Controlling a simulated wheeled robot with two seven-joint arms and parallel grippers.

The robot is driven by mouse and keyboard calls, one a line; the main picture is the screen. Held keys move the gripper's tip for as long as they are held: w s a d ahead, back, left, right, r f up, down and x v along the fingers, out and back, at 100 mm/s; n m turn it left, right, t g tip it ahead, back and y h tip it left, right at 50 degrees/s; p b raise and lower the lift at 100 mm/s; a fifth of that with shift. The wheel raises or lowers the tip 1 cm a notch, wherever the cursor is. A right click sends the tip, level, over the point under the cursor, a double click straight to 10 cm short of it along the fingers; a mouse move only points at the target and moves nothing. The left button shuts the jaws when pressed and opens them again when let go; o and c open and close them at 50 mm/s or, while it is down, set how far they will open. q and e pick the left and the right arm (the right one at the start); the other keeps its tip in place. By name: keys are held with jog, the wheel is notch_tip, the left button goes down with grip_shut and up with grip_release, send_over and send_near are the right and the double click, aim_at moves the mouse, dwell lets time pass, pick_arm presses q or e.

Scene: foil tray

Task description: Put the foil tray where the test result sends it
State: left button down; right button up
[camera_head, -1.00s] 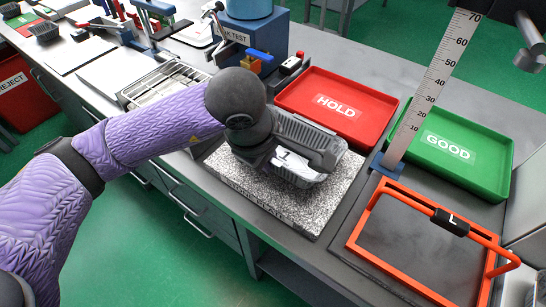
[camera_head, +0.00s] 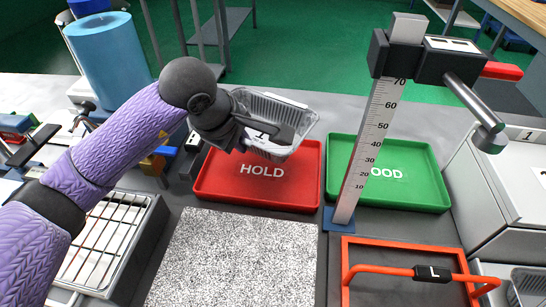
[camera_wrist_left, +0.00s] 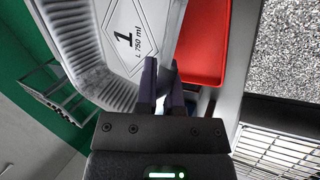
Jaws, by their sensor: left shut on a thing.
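The foil tray (camera_head: 284,105) is a silver ribbed container with a "1" label. My left gripper (camera_head: 262,138) is shut on it and holds it in the air, tilted. In the head view it overlaps the back of the red HOLD tray (camera_head: 208,182); its exact height is unclear. In the left wrist view the foil tray (camera_wrist_left: 75,52) shows its "1, L 750 ml" label, with the dark fingers (camera_wrist_left: 160,88) at its edge. The green GOOD tray (camera_head: 400,202) is right of the red one, and both look empty. My right gripper is not in view.
A speckled slab (camera_head: 240,262) lies bare in front. An orange frame with a handle (camera_head: 420,273) is front right, a wire rack (camera_head: 108,240) front left, and a blue cylinder (camera_head: 110,60) back left.

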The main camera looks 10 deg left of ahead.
aim_at(252, 183)
pick_arm(q)
notch_tip(252, 183, down, 10)
jog(key=b, duration=0.3)
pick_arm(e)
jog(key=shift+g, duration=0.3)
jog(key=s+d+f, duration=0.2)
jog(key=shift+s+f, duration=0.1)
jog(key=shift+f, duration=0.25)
pick_arm(q)
jog(key=shift+f, duration=0.15)
jog(key=c, duration=0.8)
grip_release()
jog(key=shift+o, duration=0.2)
jog(key=shift+r, duration=0.4)
jog(key=p+v, duration=0.4)
jog(key=v, duration=0.7)
jog(key=shift+s+r, duration=0.15)
jog(key=shift+r, duration=0.1)
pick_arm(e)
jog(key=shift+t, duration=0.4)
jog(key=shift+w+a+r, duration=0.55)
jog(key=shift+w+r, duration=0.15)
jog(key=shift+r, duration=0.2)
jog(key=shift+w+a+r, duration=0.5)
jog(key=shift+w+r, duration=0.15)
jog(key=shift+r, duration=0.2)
